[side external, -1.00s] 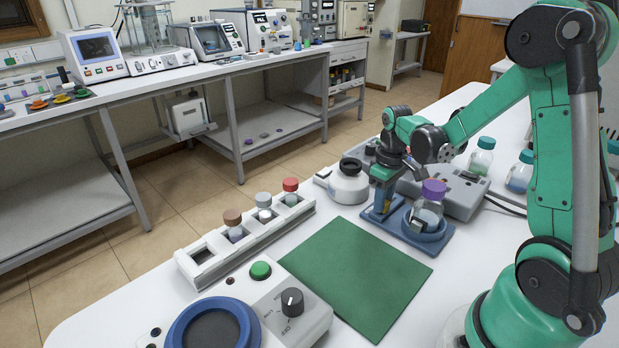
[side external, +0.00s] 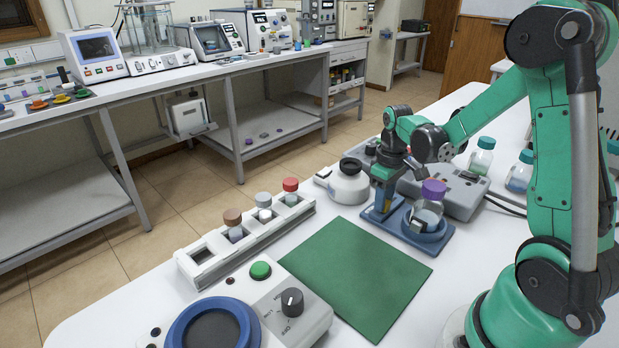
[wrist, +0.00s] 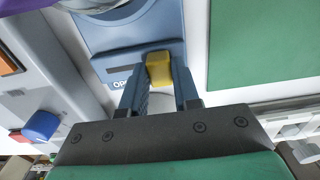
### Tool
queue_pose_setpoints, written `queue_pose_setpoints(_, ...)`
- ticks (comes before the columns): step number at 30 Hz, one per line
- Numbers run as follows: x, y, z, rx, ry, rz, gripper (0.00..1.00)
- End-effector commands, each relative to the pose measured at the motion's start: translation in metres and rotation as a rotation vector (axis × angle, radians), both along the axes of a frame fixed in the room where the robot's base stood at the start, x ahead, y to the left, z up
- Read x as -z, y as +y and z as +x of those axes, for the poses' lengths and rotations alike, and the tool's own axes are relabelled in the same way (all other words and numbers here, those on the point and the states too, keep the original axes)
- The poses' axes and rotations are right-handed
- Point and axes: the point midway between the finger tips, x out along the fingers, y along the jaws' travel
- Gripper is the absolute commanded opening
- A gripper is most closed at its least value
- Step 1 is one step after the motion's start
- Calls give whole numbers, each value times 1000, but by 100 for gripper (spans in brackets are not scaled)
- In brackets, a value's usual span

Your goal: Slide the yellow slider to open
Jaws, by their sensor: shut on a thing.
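The yellow slider (wrist: 159,68) shows in the wrist view on a blue-grey device (wrist: 115,35), beside a dark slot and lettering that starts with "OP". My gripper (wrist: 157,82) is shut on the slider, one finger on each side of it. In the side external view my gripper (side external: 382,205) reaches down to the left part of the blue device (side external: 445,240), and the slider is hidden there. A glass bottle with a purple cap (side external: 433,190) sits in the round holder of the device.
A green mat (side external: 355,275) lies in front of the device. A grey unit (side external: 455,190) stands behind the device.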

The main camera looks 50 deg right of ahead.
Motion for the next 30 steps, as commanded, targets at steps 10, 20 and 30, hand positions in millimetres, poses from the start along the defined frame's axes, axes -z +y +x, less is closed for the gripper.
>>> queue_pose_setpoints(10, 0, -50, 1, 2, -1, -2, 0)
queue_pose_setpoints(20, 0, -53, 1, 3, -2, -10, 43)
queue_pose_setpoints(30, 0, -51, 0, 1, -1, -4, 58)
